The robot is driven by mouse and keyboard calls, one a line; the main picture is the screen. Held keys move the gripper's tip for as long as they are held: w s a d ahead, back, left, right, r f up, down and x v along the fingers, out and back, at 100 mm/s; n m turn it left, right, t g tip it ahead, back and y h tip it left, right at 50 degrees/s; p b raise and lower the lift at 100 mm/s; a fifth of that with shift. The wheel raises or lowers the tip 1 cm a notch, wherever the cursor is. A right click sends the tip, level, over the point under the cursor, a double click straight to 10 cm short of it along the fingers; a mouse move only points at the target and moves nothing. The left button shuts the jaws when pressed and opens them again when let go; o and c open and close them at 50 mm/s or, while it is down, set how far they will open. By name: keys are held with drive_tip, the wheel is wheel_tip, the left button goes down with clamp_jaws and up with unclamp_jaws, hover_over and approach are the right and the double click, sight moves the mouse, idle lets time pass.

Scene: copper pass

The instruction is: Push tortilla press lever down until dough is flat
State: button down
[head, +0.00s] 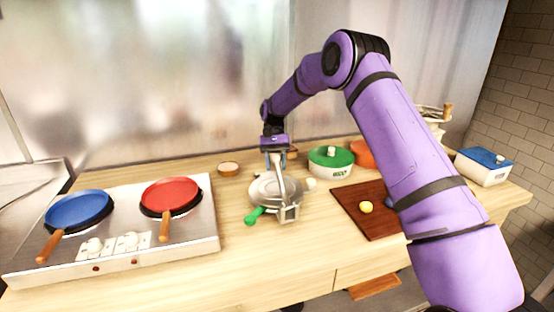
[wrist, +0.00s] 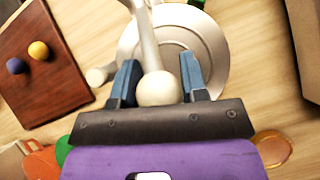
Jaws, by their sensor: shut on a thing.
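In the wrist view my gripper (wrist: 158,76) is shut on the lever's cream round knob (wrist: 158,89), one dark finger on each side. The lever bar (wrist: 144,38) runs up from the knob, over the round plate (wrist: 205,70). The lever stands raised, at a slant. No dough shows between the plates.
A stove (head: 130,243) with blue and red pans stands left. A small bowl (head: 229,168) sits behind the press. A green-lidded pot (head: 331,160) is behind right. A brown board (head: 362,222) with yellow and blue balls lies right. The counter front is clear.

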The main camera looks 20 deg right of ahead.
drive_tip(key=shift+w+f, duration=0.3)
drive_tip(key=shift+f, duration=0.4)
drive_tip(key=shift+w+f, duration=0.3)
drive_tip(key=shift+f, duration=0.35)
drive_tip(key=c, duration=0.7)
unclamp_jaws()
drive_tip(key=v, duration=1)
drive_tip(key=shift+w+r, duration=0.3)
